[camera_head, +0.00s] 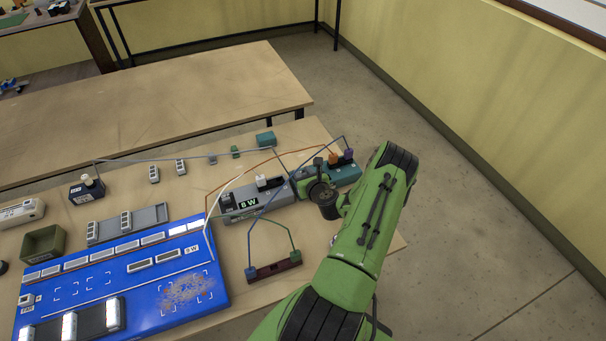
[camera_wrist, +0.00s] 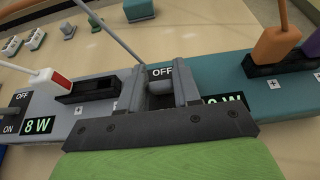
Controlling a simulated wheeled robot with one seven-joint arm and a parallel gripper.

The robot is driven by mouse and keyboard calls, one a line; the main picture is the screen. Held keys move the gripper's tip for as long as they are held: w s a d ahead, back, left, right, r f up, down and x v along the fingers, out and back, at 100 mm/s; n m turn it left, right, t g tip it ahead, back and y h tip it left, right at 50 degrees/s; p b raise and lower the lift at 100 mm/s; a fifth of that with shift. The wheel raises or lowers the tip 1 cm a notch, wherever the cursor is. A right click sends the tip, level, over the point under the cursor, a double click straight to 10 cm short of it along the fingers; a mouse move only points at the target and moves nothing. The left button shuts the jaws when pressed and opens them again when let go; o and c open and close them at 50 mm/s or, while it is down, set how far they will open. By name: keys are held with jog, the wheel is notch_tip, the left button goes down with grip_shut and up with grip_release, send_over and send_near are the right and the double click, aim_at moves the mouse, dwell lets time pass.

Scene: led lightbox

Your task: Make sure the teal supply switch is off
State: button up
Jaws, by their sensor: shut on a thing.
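The teal supply (camera_head: 346,175) stands at the right end of the row on the table. It also shows in the wrist view (camera_wrist: 205,78), with an OFF label above its switch (camera_wrist: 160,86) and a green readout partly hidden by my gripper; the readout's number cannot be read for sure. My gripper (camera_wrist: 160,92) is over the supply's left part, its two fingers on either side of the switch and shut on it. The ON side is hidden behind the gripper, so the switch's exact position is unclear. In the head view my gripper (camera_head: 308,183) reaches the same spot.
A grey supply (camera_head: 280,198) reading 8 W adjoins on the left, with its own black switch (camera_wrist: 14,112). Orange (camera_wrist: 277,42) and purple plugs stand at the teal supply's right. Wires arch overhead. A blue board (camera_head: 150,290) lies at left.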

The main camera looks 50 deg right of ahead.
jog(key=shift+w+d+r+g+y+p, duration=0.15)
jog(key=shift+r+g+y+p, duration=0.5)
jog(key=shift+p, duration=1.75)
jog(key=shift+c, duration=0.2)
jog(key=p, duration=0.1)
jog(key=g+p, duration=0.1)
jog(key=shift+w+d+p, duration=0.1)
jog(key=shift+w+p, duration=0.2)
jog(key=shift+p, duration=0.05)
jog(key=shift+w+d+f+g+y+p, duration=0.1)
jog(key=shift+w+f+g+y+p, duration=0.1)
jog(key=shift+g+y+p, duration=0.2)
jog(key=shift+w+d+f+g+y+p, duration=0.15)
jog(key=shift+g+p, duration=0.1)
jog(key=shift+g, duration=0.2)
jog(key=shift+w+d+f+g+y, duration=0.1)
jog(key=shift+w+f+g+y, duration=0.1)
jog(key=shift+g+y, duration=0.35)
jog(key=shift+w+d+f+g+y+b, duration=0.1)
jog(key=shift+g+y+b, duration=0.15)
jog(key=shift+g+b, duration=0.3)
jog(key=shift+w+d+f+g+y+b, duration=0.1)
jog(key=shift+g+y+b, duration=0.1)
jog(key=shift+g+b, duration=0.3)
jog(key=shift+r, duration=0.1)
jog(key=o, duration=1)
jog(key=shift+c, duration=0.2)
jog(key=shift+a, duration=0.1)
